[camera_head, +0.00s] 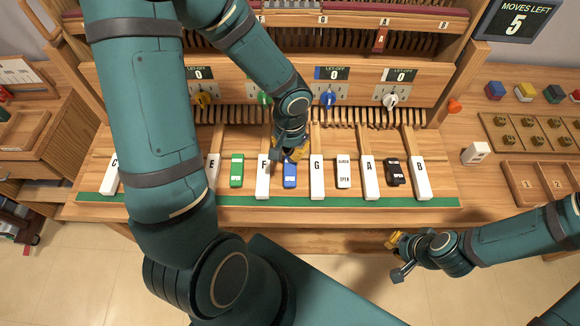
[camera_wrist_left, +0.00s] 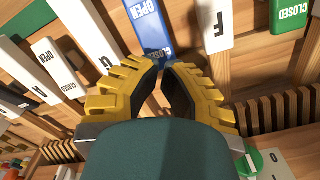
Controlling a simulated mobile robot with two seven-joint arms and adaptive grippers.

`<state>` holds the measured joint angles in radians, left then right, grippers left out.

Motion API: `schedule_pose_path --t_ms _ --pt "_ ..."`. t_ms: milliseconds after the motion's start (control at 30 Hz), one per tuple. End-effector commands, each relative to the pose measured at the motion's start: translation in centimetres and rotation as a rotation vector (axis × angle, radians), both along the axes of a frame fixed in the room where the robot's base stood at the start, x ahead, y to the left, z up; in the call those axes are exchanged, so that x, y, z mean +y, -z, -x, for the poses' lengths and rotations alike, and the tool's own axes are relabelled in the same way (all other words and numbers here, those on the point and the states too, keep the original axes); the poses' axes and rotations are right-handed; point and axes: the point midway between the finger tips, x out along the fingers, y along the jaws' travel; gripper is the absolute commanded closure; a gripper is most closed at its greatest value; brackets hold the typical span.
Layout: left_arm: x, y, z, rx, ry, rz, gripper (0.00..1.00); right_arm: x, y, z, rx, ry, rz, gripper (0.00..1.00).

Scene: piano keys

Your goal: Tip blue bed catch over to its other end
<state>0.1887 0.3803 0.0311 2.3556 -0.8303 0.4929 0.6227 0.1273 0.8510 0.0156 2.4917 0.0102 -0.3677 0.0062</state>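The blue bed catch (camera_head: 290,177) sits between the white F key (camera_head: 263,181) and G key (camera_head: 317,178). In the left wrist view the blue catch (camera_wrist_left: 146,24) shows OPEN on the end away from the fingers and CLOSED on the end beside the fingertips. My left gripper (camera_head: 293,152) is over the catch's back end. Its yellow fingers (camera_wrist_left: 163,68) come together at the tips, at the CLOSED end; whether they touch it I cannot tell. No object shows held. My right gripper (camera_head: 394,257) is open and empty, in front of the keybed's right side.
A green catch (camera_head: 237,170), a white catch (camera_head: 343,171) and a black catch (camera_head: 393,171) stand among the keys. Knobs under LET-OFF displays line the panel behind. A display (camera_head: 517,20) reads MOVES LEFT 5. A white block (camera_head: 475,153) lies on the right-hand bench.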

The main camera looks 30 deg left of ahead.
Motion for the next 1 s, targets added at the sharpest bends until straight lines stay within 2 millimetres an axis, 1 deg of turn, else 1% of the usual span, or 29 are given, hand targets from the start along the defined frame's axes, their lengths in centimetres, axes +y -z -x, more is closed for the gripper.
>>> schedule_pose_path --t_ms 367,1000 --pt "0.00 0.03 0.00 0.000 0.000 0.000 1.00 0.00 0.03 0.01 0.000 0.000 0.000 1.00" --pt "0.00 0.82 0.00 0.000 0.000 0.000 1.00 0.00 0.88 0.00 0.000 0.000 0.000 1.00"
